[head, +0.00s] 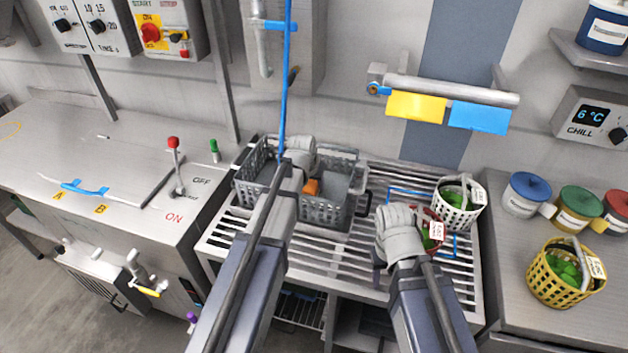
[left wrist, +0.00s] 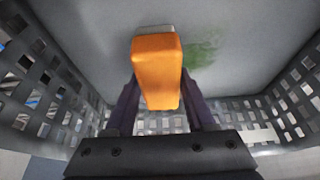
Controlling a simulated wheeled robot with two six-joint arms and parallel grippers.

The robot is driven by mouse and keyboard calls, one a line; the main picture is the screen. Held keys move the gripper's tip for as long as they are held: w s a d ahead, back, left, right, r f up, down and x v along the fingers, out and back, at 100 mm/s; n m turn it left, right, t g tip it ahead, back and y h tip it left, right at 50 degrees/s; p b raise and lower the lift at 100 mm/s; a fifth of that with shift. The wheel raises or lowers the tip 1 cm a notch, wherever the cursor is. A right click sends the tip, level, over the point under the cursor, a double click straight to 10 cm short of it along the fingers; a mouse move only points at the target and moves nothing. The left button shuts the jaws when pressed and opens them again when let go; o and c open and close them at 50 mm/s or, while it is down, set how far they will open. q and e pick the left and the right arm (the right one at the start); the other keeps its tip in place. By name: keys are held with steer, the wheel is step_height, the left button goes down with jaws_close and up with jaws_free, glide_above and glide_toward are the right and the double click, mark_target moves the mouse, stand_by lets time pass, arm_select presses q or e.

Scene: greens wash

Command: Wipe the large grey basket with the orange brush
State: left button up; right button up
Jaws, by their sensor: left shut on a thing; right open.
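The large grey basket (head: 328,214) stands on the slatted drain rack, with perforated walls and a plain grey floor (left wrist: 95,40). My left gripper (head: 303,165) reaches down into it, shut on the orange brush (head: 312,187). In the left wrist view the orange brush (left wrist: 157,70) sits between the fingers, its far end at the basket's grey inner surface. A green smear (left wrist: 203,48) shows on that surface, just right of the brush. Whether the bristles touch is hidden. My right gripper (head: 397,228) is over the rack beside a small red basket (head: 432,232); its fingertips are hidden.
A white basket of greens (head: 459,203) stands at the rack's right. A yellow basket of greens (head: 562,275) and lidded tubs (head: 528,195) are on the right counter. A blue hose (head: 285,80) hangs down beside my left arm. Yellow and blue cloths (head: 416,106) hang on a rail behind.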

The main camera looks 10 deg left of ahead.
arm_select(q)
steer(key=shift+s, duration=0.9)
arm_select(e)
steer(key=shift+r, duration=0.1)
arm_select(q)
steer(key=shift+a, duration=0.1)
steer(key=shift+a, duration=0.75)
steer(key=shift+w, duration=0.15)
steer(key=shift+w, duration=1.8)
steer(key=shift+f, duration=0.1)
arm_select(e)
steer(key=shift+f, duration=0.2)
arm_select(q)
steer(key=shift+d, duration=0.1)
